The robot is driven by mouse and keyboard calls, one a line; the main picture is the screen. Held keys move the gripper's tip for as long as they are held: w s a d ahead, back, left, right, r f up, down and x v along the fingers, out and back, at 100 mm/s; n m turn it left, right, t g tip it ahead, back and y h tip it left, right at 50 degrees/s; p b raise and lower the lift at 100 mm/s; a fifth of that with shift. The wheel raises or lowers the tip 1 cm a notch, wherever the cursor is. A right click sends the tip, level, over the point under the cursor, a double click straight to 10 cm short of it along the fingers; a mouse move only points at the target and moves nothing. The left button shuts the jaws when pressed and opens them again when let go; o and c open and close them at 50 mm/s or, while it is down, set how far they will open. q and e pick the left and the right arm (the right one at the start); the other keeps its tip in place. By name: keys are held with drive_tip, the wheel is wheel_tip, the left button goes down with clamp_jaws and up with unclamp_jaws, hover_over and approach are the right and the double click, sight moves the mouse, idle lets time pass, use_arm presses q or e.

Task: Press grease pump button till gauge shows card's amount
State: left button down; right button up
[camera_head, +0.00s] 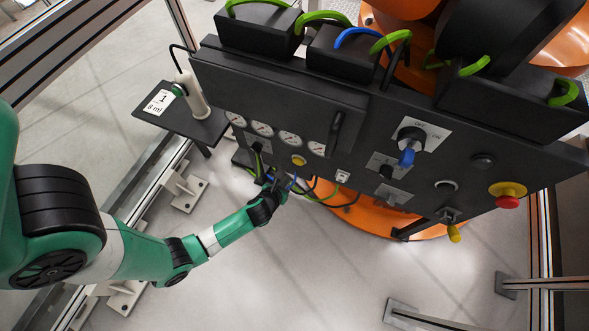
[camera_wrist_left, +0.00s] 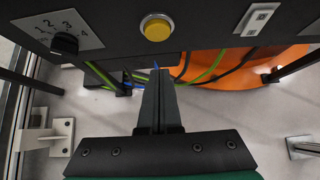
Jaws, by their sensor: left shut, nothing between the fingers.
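A yellow push button (camera_head: 298,160) sits on the dark control panel (camera_head: 260,85), and it also shows in the left wrist view (camera_wrist_left: 157,30). My left gripper (camera_head: 291,183) is shut and empty. In the left wrist view its fingertips (camera_wrist_left: 157,75) stand below the button, apart from it. A row of several round gauges (camera_head: 290,138) is above and left of the button; their needles are too small to read. The white card (camera_head: 158,102) at the left reads "1" and "8 ml". My right gripper is not in view.
A selector knob (camera_wrist_left: 65,43) with a numbered plate is left of the button. A white switch (camera_head: 342,176) is right of it. A blue-handled switch (camera_head: 407,156) and a red emergency stop (camera_head: 508,201) are further right. Cables (camera_wrist_left: 205,70) hang below the panel.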

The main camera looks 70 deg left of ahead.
sight(298, 163)
use_arm(q)
drive_tip(key=w+a+f+b, duration=0.1)
drive_tip(key=w, duration=0.1)
drive_tip(key=w+a+f+b, duration=0.1)
drive_tip(key=a+b, duration=0.1)
drive_tip(key=w+a+f+b, duration=0.1)
drive_tip(key=w+a, duration=0.1)
drive_tip(key=shift+w+a+f, duration=0.25)
drive_tip(key=shift+w+f, duration=0.05)
drive_tip(key=shift+f, duration=0.1)
drive_tip(key=shift+r, duration=0.1)
drive_tip(key=shift+w+a, duration=0.1)
drive_tip(key=shift+w+a+r, duration=0.1)
drive_tip(key=shift+w+a, duration=0.3)
drive_tip(key=shift+f, duration=0.2)
